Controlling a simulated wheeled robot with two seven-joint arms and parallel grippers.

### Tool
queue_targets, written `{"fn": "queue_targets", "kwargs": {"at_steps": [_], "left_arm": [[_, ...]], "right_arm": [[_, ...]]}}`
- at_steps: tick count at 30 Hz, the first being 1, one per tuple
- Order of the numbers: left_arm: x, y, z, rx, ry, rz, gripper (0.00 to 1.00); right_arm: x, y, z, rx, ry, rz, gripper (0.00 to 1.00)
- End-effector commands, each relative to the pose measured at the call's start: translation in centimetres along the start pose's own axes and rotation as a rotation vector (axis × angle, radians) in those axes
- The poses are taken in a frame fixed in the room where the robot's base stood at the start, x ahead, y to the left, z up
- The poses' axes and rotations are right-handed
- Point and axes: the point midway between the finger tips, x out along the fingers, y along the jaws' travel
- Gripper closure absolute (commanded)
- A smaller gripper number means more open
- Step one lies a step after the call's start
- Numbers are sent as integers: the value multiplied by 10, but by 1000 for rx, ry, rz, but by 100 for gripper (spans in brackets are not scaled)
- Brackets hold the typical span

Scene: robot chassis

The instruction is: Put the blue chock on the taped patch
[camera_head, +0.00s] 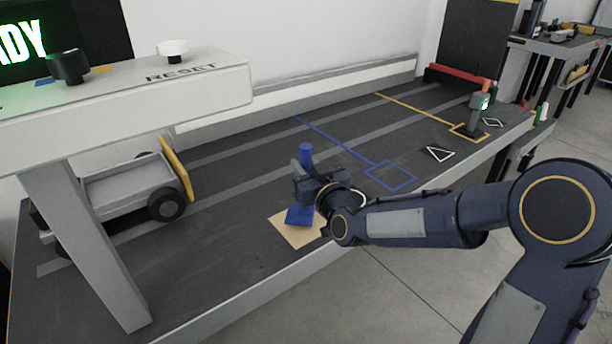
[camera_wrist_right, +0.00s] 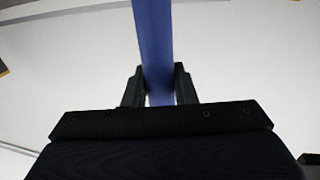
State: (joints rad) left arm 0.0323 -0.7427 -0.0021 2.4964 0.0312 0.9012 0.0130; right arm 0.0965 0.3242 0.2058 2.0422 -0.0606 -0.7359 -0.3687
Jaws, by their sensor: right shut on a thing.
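The blue chock (camera_head: 299,215) has a wide foot and an upright post. My right gripper (camera_head: 308,187) is shut around the post, which sticks up above the fingers. In the right wrist view the blue post (camera_wrist_right: 153,45) stands between the two fingers (camera_wrist_right: 159,88). The foot is over a tan square (camera_head: 291,232) on the dark bench top; I cannot tell whether it touches. A square outlined in blue tape (camera_head: 390,177) lies farther right and back, with bare bench inside it. My left gripper is not in view.
A white triangle mark (camera_head: 437,153) lies between the squares. The bench's front edge is close.

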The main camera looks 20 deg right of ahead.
Motion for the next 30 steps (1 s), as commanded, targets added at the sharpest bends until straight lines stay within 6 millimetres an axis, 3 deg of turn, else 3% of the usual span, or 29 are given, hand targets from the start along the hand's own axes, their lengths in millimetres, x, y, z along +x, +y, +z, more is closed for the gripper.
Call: {"fn": "queue_targets", "kwargs": {"at_steps": [1, 3, 16, 17, 21, 30], "left_arm": [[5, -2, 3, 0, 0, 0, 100], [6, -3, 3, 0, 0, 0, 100], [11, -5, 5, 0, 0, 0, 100], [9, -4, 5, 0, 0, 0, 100], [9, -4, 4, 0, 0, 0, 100], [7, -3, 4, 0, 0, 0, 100]], "right_arm": [[0, 0, 12, 0, -2, 0, 100], [0, 0, 18, 1, 0, 0, 100], [-1, 0, 22, 0, 2, 0, 100], [-1, 0, 21, 1, 0, 0, 72], [-1, 0, 21, 1, 0, 0, 54], [-1, 0, 19, 1, 0, 0, 54]]}}
